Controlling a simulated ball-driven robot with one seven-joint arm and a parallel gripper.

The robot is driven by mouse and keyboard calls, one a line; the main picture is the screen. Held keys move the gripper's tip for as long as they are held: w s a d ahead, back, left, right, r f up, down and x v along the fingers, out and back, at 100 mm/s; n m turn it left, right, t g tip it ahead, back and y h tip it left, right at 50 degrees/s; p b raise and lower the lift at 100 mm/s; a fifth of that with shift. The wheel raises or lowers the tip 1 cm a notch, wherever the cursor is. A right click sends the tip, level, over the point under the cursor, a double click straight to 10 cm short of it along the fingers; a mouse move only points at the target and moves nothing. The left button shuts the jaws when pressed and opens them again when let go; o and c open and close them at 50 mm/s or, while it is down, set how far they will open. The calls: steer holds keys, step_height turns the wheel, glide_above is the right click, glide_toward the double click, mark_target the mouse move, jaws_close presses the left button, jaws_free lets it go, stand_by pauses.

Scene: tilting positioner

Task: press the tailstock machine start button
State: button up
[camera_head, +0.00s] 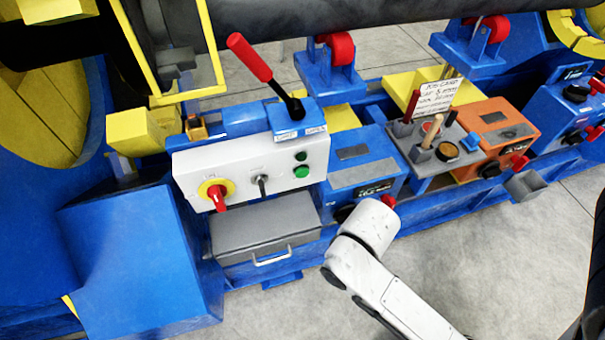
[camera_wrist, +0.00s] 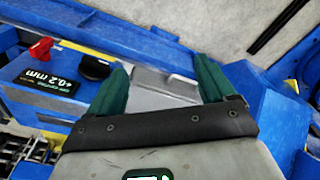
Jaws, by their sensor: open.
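A white control panel (camera_head: 250,160) stands at centre left in the head view. It carries a green round button (camera_head: 301,171) on its right side, with a smaller dark button (camera_head: 301,156) just above. A red rotary switch on a yellow disc (camera_head: 216,193) and a small dark lever switch (camera_head: 262,186) sit to the left. No readable label shows which is the tailstock start button. My gripper (camera_wrist: 163,80) shows in the wrist view with two green fingers apart and nothing between them. In the head view my white arm hides it. The panel's buttons do not show in the wrist view.
A grey drawer box (camera_head: 266,232) sits below the panel; a red-handled lever (camera_head: 251,58) rises behind it. Right of the panel are a blue unit (camera_head: 361,165) with a red knob, a grey tool tray (camera_head: 420,150) and an orange unit (camera_head: 497,122). Grey floor lies open in front.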

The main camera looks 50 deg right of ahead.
jaws_close()
stand_by(0.6)
stand_by(0.8)
